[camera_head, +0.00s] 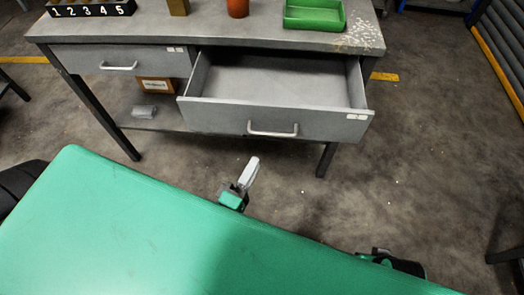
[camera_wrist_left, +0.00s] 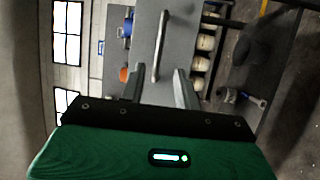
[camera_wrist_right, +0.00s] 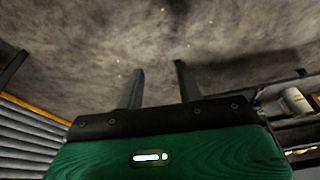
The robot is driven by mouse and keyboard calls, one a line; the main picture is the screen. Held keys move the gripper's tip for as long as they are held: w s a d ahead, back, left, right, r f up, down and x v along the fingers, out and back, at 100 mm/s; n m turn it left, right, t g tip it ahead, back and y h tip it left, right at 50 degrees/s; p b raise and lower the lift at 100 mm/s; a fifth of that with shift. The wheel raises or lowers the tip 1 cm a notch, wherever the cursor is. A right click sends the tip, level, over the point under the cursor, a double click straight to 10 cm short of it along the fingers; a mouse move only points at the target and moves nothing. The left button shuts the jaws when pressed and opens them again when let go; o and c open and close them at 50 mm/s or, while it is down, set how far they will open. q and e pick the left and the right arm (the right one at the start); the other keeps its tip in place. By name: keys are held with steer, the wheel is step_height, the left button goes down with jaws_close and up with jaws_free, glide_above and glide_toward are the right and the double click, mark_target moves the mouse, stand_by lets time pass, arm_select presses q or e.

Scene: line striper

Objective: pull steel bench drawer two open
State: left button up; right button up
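The grey steel bench (camera_head: 230,35) has two drawers side by side. The right drawer (camera_head: 215,118) stands pulled out and looks empty; its bar handle (camera_head: 273,130) is on the front. The left drawer (camera_head: 105,62) is shut. My left gripper (camera_head: 252,166) is in front of the open drawer, a little below and left of its handle in the head view. In the left wrist view its fingers are apart, and a handle (camera_wrist_left: 160,46) shows beyond the tips, not gripped. My right gripper (camera_wrist_right: 158,78) is open and empty, facing bare floor.
On the bench top are a black number rack (camera_head: 90,9), a brass-coloured block (camera_head: 178,6), an orange cup (camera_head: 238,8) and a green tray (camera_head: 314,14). A cardboard box (camera_head: 157,85) is on the lower shelf. The floor (camera_head: 430,140) to the right is clear.

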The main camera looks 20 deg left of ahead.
arm_select(q)
steer(key=v, duration=0.4)
steer(key=shift+s, duration=0.25)
arm_select(e)
steer(key=shift+s+d+r, duration=0.1)
steer(key=shift+s+r, duration=0.3)
steer(key=shift+r, duration=0.2)
steer(key=shift+w, duration=0.2)
